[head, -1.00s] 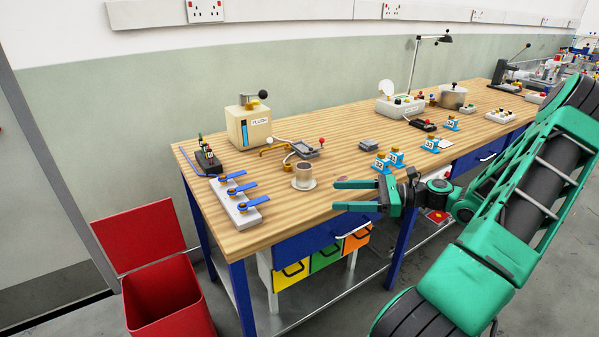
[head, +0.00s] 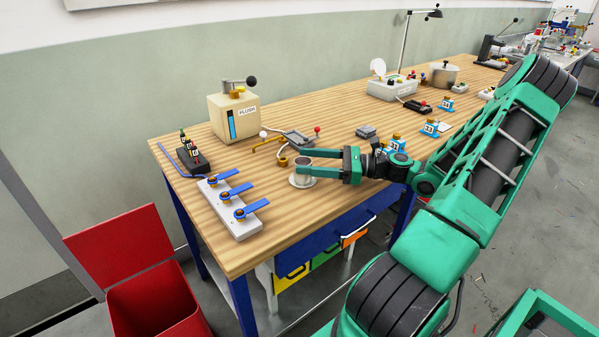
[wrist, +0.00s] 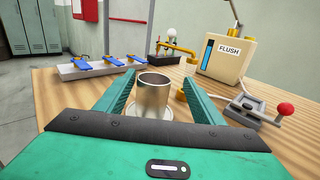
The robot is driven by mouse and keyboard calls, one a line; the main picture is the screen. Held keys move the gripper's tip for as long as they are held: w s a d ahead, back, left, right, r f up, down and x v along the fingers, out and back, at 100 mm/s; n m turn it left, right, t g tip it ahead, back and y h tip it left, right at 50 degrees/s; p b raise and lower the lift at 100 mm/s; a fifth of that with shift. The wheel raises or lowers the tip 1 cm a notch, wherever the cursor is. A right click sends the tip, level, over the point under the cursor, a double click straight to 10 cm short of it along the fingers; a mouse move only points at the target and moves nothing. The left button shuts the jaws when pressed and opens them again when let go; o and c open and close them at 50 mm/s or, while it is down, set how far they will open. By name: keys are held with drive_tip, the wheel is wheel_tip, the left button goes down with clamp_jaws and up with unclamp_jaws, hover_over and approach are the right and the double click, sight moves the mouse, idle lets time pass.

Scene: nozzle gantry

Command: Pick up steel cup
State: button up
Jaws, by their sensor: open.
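The steel cup (wrist: 153,94) stands upright on a pale round saucer-like base (wrist: 152,112) on the wooden bench. In the head view the cup (head: 303,169) is near the front edge of the bench, partly hidden by a finger. My gripper (head: 322,163) is open, with its fingers reaching left at the cup. In the wrist view my gripper (wrist: 155,88) has one finger on each side of the cup. A small gap shows at each side, so the cup is between the fingers but not clamped.
A white block with blue levers (head: 230,207) lies left of the cup. The cream FLUSH box (head: 235,117) stands behind it, with a grey red-knobbed device (head: 300,139) nearer. Blue-labelled bottles (head: 395,146) stand right, behind my wrist. A red bin (head: 150,290) is on the floor.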

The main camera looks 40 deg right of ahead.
sight(295, 161)
drive_tip(key=shift+s+a+x, duration=0.15)
drive_tip(key=shift+x, duration=1.3)
drive_tip(key=shift+s+a+x, duration=0.15)
drive_tip(key=shift+x, duration=1.3)
drive_tip(key=shift+d, duration=0.1)
drive_tip(key=c, duration=1.2)
